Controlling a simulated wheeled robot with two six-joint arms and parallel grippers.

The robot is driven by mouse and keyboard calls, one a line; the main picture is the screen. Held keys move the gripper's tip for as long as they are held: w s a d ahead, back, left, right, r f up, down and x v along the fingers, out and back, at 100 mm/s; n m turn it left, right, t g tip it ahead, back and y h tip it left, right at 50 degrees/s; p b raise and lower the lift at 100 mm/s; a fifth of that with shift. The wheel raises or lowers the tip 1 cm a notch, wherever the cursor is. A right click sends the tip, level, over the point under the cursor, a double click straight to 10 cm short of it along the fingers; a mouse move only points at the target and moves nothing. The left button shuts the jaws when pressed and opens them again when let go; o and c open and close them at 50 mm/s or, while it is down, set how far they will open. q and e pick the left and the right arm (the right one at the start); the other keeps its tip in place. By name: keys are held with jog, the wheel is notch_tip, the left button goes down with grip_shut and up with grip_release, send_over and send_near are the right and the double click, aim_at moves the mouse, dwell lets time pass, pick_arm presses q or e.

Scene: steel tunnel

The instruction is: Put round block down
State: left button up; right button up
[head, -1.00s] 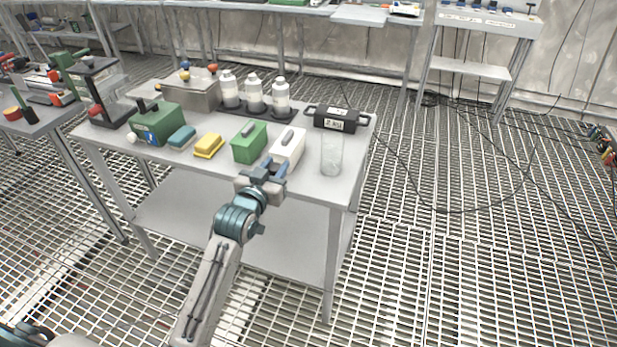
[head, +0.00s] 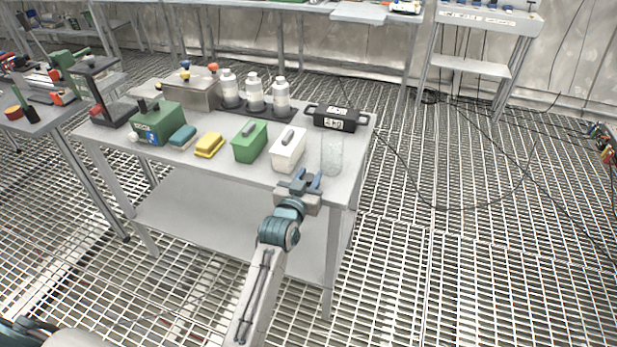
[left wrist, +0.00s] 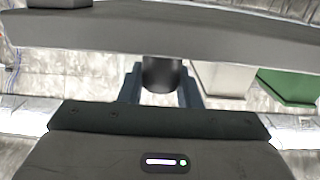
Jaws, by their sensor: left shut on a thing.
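My left gripper (head: 306,181) is over the front edge of the grey table (head: 352,180), in front of a clear glass cylinder (head: 332,156) and a white lidded box (head: 288,150). In the left wrist view the gripper (left wrist: 160,88) is shut on a dark round block (left wrist: 160,74), with one finger on each side of it. The block borders the grey band of the tabletop there; I cannot tell whether it touches. In the head view the block is hidden by the gripper. My right gripper is out of view.
Left along the table stand a green box (head: 250,142), a yellow block (head: 209,145), a teal block (head: 182,136) and a green case (head: 157,122). Behind are white bottles (head: 281,95) in a dark rack and a black case (head: 331,118). Free room is narrow around the cylinder.

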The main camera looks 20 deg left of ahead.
pick_arm(q)
jog(key=shift+f, duration=0.1)
jog(key=o, duration=1.1)
jog(key=shift+c, duration=0.2)
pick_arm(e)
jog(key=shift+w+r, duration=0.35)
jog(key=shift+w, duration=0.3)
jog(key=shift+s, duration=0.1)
pick_arm(q)
jog(key=shift+r, duration=0.2)
jog(key=s+b, duration=0.1)
jog(key=s, duration=1.1)
jog(key=shift+a+r, duration=0.15)
jog(key=shift+a, duration=0.1)
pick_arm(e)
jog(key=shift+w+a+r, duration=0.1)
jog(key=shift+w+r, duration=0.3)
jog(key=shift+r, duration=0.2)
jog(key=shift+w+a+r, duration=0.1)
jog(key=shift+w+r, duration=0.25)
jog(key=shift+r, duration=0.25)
